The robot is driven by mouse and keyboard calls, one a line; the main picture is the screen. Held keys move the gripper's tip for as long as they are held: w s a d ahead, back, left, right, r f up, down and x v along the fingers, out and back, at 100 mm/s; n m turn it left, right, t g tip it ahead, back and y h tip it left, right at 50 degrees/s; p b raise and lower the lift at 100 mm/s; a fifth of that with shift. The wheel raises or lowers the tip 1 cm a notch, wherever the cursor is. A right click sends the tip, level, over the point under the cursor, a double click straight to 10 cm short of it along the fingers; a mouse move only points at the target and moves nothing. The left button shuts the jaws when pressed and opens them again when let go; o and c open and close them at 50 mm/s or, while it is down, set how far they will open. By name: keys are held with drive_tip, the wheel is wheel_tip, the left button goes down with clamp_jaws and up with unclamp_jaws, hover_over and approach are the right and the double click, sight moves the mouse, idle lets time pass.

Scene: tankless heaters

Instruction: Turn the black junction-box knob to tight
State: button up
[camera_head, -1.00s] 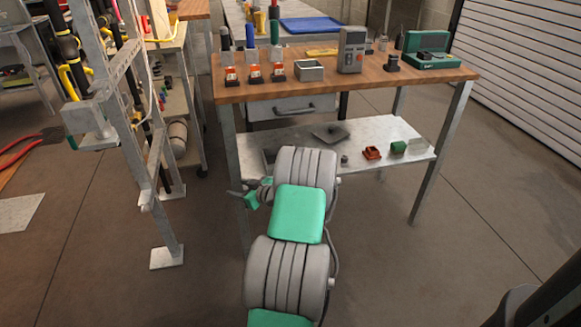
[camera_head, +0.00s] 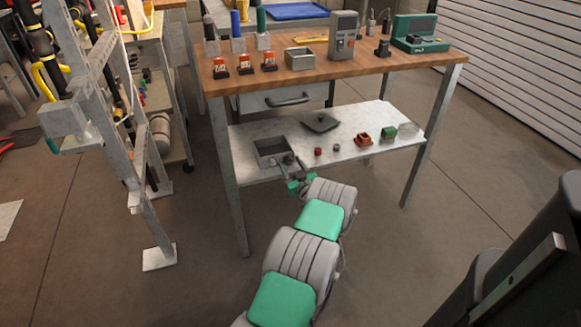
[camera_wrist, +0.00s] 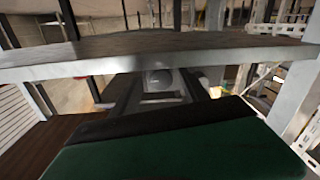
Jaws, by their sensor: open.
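An open grey metal box (camera_head: 259,161), which looks like the junction box, sits at the left of the lower bench shelf. My gripper (camera_head: 290,163) is at its front right corner, with its small fingers apart and nothing seen between them. It hides part of the box's inside and front rim. I cannot pick out a knob mounted on the box. A small dark round piece (camera_head: 337,147) lies loose on the shelf to the right, beside a small red one (camera_head: 318,151); I cannot tell whether it is the black knob. The wrist view shows no knob.
A red-brown block (camera_head: 363,139) and a green block (camera_head: 388,132) sit farther right on the lower shelf (camera_head: 300,136). The wooden bench top (camera_head: 300,80) overhangs it. A metal frame (camera_head: 135,175) stands left.

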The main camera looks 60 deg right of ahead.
drive_tip(key=shift+c, duration=0.4)
drive_tip(key=shift+a, duration=0.1)
clamp_jaws()
drive_tip(key=shift+f+m+b, duration=0.3)
drive_tip(key=shift+m+b, duration=0.2)
drive_tip(key=shift+b, duration=0.35)
drive_tip(key=shift+m+b, duration=0.55)
drive_tip(key=shift+m, duration=0.05)
drive_tip(key=shift+r+m+b, duration=0.1)
drive_tip(key=shift+m+b, duration=0.45)
drive_tip(key=shift+m, duration=0.45)
drive_tip(key=shift+r, duration=0.15)
